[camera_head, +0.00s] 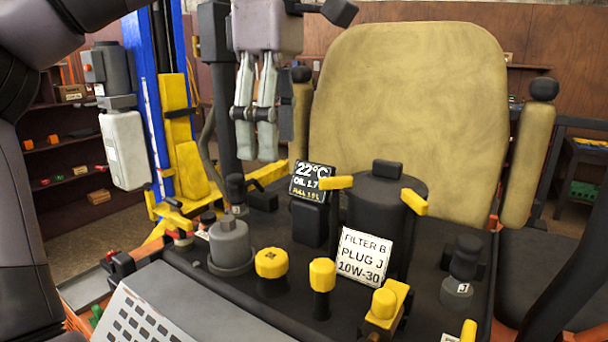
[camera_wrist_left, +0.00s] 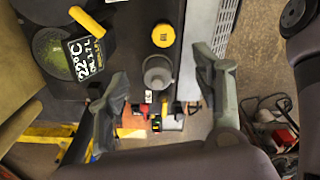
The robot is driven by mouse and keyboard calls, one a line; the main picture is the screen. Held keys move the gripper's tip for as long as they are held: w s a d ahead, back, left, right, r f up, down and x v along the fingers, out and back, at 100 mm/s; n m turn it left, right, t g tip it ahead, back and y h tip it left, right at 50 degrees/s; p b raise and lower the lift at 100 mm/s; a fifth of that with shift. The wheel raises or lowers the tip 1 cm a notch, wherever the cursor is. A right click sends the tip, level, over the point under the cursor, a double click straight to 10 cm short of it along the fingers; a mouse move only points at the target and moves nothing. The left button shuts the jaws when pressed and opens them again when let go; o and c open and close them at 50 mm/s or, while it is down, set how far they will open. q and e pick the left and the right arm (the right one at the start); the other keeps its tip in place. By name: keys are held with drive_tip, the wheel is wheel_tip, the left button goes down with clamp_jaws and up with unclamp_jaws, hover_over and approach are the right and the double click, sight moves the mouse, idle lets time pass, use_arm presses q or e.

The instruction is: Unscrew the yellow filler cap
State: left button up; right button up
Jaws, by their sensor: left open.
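The yellow filler cap (camera_head: 271,263) is a round, ribbed cap sitting upright on the dark engine deck, just right of a grey round cap (camera_head: 231,243). In the left wrist view the yellow cap (camera_wrist_left: 163,35) shows from above, with the grey cap (camera_wrist_left: 158,72) beside it. My left gripper (camera_head: 256,155) points down, open and empty, well above the deck and behind the yellow cap in the head view. In the left wrist view its fingers (camera_wrist_left: 160,75) stand wide apart on either side of the grey cap.
A second yellow-topped post (camera_head: 322,275), a yellow valve (camera_head: 385,305) and a label card (camera_head: 362,256) stand right of the cap. A small display (camera_head: 312,182) and a black canister (camera_head: 385,205) stand behind. The tan seat (camera_head: 410,110) rises beyond.

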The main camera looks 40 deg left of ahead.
use_arm(q)
drive_tip(key=s+a+f, duration=0.1)
drive_tip(key=s, duration=0.1)
hover_over(271, 256)
wheel_tip(271, 256, down, 6)
wheel_tip(271, 256, down, 9)
drive_tip(key=shift+r+p, duration=0.1)
drive_tip(key=shift+p, duration=1)
drive_tip(key=shift+w+d+f, duration=0.1)
drive_tip(key=shift+f, duration=0.7)
use_arm(e)
wheel_tip(271, 256, up, 2)
drive_tip(key=shift+s+a+r, duration=0.15)
drive_tip(key=shift+r, duration=0.1)
